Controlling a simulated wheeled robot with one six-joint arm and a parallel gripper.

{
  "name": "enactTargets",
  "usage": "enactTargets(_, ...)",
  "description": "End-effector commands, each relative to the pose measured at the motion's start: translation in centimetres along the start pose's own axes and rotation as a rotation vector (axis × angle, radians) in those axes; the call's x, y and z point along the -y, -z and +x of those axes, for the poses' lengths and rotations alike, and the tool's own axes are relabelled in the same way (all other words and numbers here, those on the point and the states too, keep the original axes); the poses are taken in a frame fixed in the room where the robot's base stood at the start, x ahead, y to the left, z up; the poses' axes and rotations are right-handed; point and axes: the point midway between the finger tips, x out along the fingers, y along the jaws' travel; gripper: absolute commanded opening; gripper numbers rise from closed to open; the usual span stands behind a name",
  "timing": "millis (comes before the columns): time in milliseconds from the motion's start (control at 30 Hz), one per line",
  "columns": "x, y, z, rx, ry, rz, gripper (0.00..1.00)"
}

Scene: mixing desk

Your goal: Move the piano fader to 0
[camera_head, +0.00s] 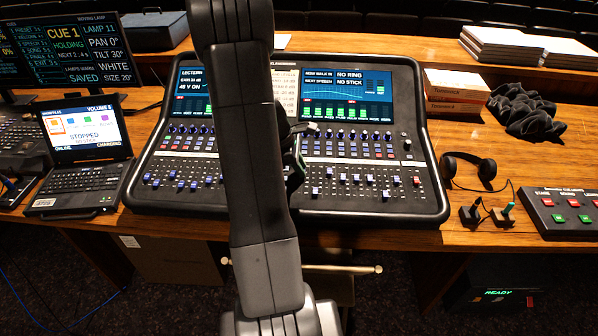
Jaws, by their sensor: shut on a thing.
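The mixing desk (400,206) fills the middle of the table, with rows of knobs and blue and white fader caps. White fader caps (342,192) stand at differing heights in the right bank; blue caps (181,184) stand in the left bank. The labels are too small to tell which is the piano fader. My gripper (297,172) is low over the fader area at the middle of the desk, mostly hidden behind my arm. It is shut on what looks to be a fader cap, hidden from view.
A laptop (87,185) stands left of the desk, with monitors behind it. Headphones (468,168), a box with red and green buttons (566,222) and small plugs (503,214) lie to the right. Boxes (455,88) and a dark cloth (524,110) are behind.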

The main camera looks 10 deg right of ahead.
Motion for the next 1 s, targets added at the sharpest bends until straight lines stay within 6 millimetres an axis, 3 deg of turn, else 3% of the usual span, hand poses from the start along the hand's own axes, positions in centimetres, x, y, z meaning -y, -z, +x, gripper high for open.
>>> enactTargets(333,-0.4,0.0,0.0,0.000,-0.001,-0.001,0.00)
enactTargets(367,-0.4,0.0,0.0,0.000,-0.001,-0.001,0.27)
enactTargets(467,-0.4,0.0,0.0,0.000,-0.001,-0.001,0.44)
enactTargets(767,-0.4,0.0,-0.2,0.000,-0.001,-0.001,0.44)
enactTargets(1000,-0.5,0.1,-3.3,-0.002,-0.007,0.000,0.44)
